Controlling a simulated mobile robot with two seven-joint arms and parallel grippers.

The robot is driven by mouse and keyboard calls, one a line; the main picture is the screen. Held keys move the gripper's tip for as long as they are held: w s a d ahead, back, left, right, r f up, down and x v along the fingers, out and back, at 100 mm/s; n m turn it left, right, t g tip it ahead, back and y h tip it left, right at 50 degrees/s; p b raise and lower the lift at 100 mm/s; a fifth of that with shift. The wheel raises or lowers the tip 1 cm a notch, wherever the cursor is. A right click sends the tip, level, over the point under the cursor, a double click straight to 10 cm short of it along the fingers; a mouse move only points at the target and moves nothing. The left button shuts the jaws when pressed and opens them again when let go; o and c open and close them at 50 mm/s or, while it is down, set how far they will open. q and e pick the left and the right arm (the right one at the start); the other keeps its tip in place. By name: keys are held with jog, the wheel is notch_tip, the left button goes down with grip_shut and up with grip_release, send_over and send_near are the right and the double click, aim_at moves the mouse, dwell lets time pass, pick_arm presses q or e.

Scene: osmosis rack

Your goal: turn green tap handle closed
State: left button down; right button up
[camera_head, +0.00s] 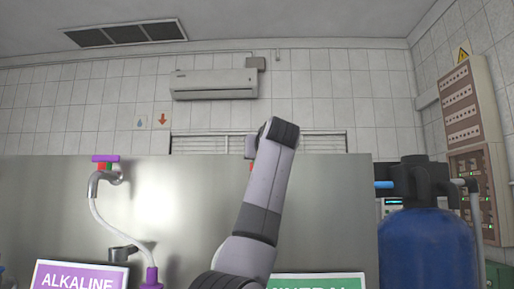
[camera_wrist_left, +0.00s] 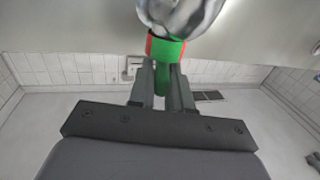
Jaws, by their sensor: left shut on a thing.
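The green tap handle (camera_wrist_left: 165,75) shows in the left wrist view, with a red and green collar (camera_wrist_left: 165,47) beside a shiny metal tap body (camera_wrist_left: 180,14). My left gripper (camera_wrist_left: 163,88) has its two fingers on either side of the handle and is shut on it. In the head view my arm rises in front of the steel panel and hides the green handle and most of the tap. Only a small red bit shows beside the arm. My right gripper is not in view.
A purple-handled tap (camera_head: 105,175) with a hose stands left on the steel panel (camera_head: 190,205). An alkaline sign (camera_head: 80,276) and a partly hidden green sign (camera_head: 318,281) stand low in front. A blue tank (camera_head: 425,250) is at the right.

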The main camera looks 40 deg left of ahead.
pick_arm(q)
jog(key=shift+w+d+n+g+y, duration=0.15)
jog(key=shift+n+g+y, duration=0.55)
jog(key=shift+g, duration=0.4)
jog(key=c, duration=1.1)
grip_release()
jog(key=shift+c, duration=0.2)
jog(key=b+v, duration=0.3)
jog(key=v, duration=0.4)
jog(key=shift+d, duration=0.1)
